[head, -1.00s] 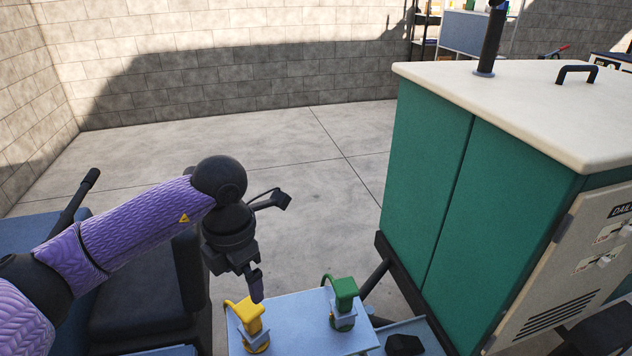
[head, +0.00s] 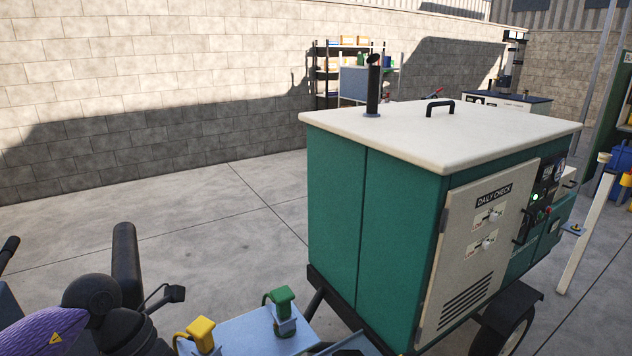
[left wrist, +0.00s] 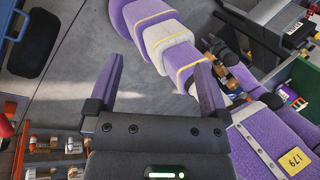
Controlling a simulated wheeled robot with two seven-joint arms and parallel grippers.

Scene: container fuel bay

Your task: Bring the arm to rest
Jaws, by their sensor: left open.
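My left arm (head: 45,332) enters the head view at the lower left, with its dark wrist at the bottom edge. The fingers of the left gripper are below that picture. In the left wrist view my left gripper (left wrist: 156,75) is open, its two purple fingers spread wide with nothing between them. Behind the fingers are concrete floor and purple and white parts of my own body.
A yellow nozzle (head: 201,333) and a green nozzle (head: 281,309) stand on a light blue shelf (head: 240,333) near my left wrist. A green generator cabinet (head: 385,220) with a cream top fills the middle. Open concrete floor (head: 190,210) lies behind the arm.

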